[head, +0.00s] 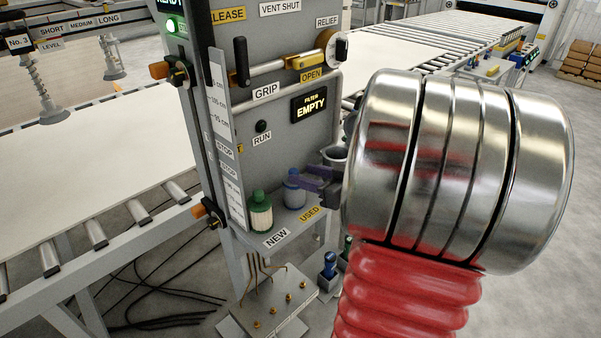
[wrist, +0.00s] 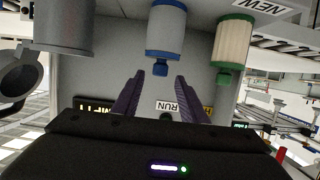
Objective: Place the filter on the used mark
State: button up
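The blue-capped filter (head: 293,192) stands upright on the shelf behind the yellow USED label (head: 309,214). In the wrist view the same filter (wrist: 166,34) appears upside down, its blue knob close to my fingertips. My gripper (head: 307,179) has its purple fingers parted. In the wrist view the gripper (wrist: 160,78) shows a clear gap between the fingers, with nothing clamped. A green-capped filter (head: 260,215) stands by the NEW label (head: 276,239); it also shows in the wrist view (wrist: 234,44). The filter's underside and exact seating are hidden.
A grey filter cup (head: 335,156) sits just right of the blue filter; it shows large in the wrist view (wrist: 64,24). The display (head: 309,103) reads FILTER EMPTY. The panel stands close behind the filters. A roller conveyor (head: 95,232) lies left.

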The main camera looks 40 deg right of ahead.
jog(key=v, duration=0.6)
jog(key=shift+s, duration=0.4)
jog(key=shift+r, duration=0.15)
dwell(0.4)
jog(key=w+d+r+m+g+h, duration=0.1)
jog(key=w+d+r+h, duration=0.15)
jog(key=w+h, duration=0.35)
jog(key=w+a+r+m+g+h, duration=0.1)
jog(key=a+r+m+g, duration=0.15)
jog(key=a, duration=0.45)
jog(key=s+a+f+n+g+y, duration=0.1)
jog(key=s+a, duration=0.3)
jog(key=a, duration=0.5)
jog(key=s+a+f+n+g+y, duration=0.1)
jog(key=s+a+f+g+y, duration=0.1)
jog(key=a, duration=0.7)
jog(key=s+a+f+n+g+y, duration=0.1)
jog(key=s+a+g+y, duration=0.1)
jog(key=s+a, duration=0.4)
jog(key=a+y, duration=0.1)
jog(key=a, duration=0.2)
jog(key=shift+f, duration=0.25)
jog(key=shift+s+g, duration=0.15)
jog(key=shift+g, duration=0.1)
